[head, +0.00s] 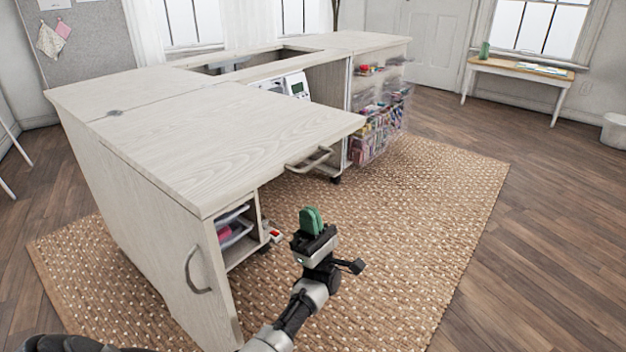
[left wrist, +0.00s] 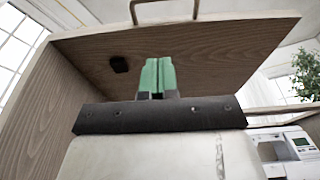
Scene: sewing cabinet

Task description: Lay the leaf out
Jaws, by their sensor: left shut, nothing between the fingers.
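The leaf (head: 230,140) is a broad pale wood panel at the near end of the cabinet top (head: 140,80). It looks about level with that top. A bar handle (head: 310,158) sits at its right edge. In the left wrist view I see the leaf's brown underside (left wrist: 215,60) from below, with the handle (left wrist: 165,10) at the top. My left gripper (head: 311,220) points up, lower than the leaf and in front of its handle side. Its green fingers (left wrist: 158,77) are shut and empty, apart from the handle. My right gripper is out of view.
A front panel with a curved handle (head: 197,270) stands below the leaf's near left edge. A white sewing machine (head: 296,85) and clear bins of supplies (head: 375,125) are behind. The woven rug (head: 420,230) is clear to the right.

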